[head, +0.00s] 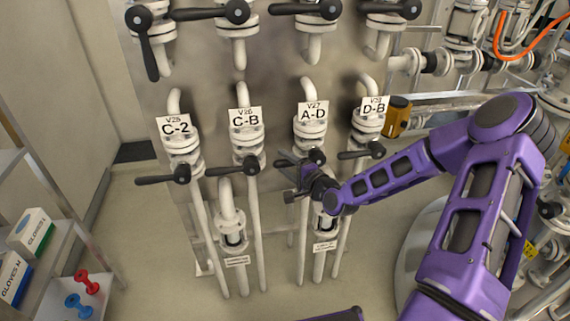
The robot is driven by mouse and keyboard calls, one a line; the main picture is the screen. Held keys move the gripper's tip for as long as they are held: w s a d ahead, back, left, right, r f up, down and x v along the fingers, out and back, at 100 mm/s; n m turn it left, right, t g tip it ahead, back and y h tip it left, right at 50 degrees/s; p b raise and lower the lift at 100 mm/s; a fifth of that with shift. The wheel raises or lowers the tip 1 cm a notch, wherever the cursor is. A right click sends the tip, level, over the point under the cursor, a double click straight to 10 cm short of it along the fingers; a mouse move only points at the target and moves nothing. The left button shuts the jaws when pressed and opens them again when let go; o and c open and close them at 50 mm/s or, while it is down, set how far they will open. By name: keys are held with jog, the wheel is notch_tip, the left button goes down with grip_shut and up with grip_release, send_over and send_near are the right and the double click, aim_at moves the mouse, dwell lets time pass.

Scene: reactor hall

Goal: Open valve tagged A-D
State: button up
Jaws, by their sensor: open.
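The tag reading A-D (312,113) hangs on a white pipe, third from the left in the lower row. Below it, the black valve handle (318,156) has its round end showing, with its lever partly hidden behind my gripper. My gripper (288,163) is at this handle, its fingers pointing left and apart. I cannot tell whether the fingers touch the lever or enclose it.
Neighbouring valves carry tags C-2 (176,125), C-B (245,119) and D-B (373,107), with black levers close on both sides. More levers (305,9) run above. A shelf (62,262) with glove boxes (32,230) stands at left. Floor in front is clear.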

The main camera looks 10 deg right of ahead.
jog(key=shift+w, duration=0.1)
grip_shut()
dwell(0.3)
dwell(1.1)
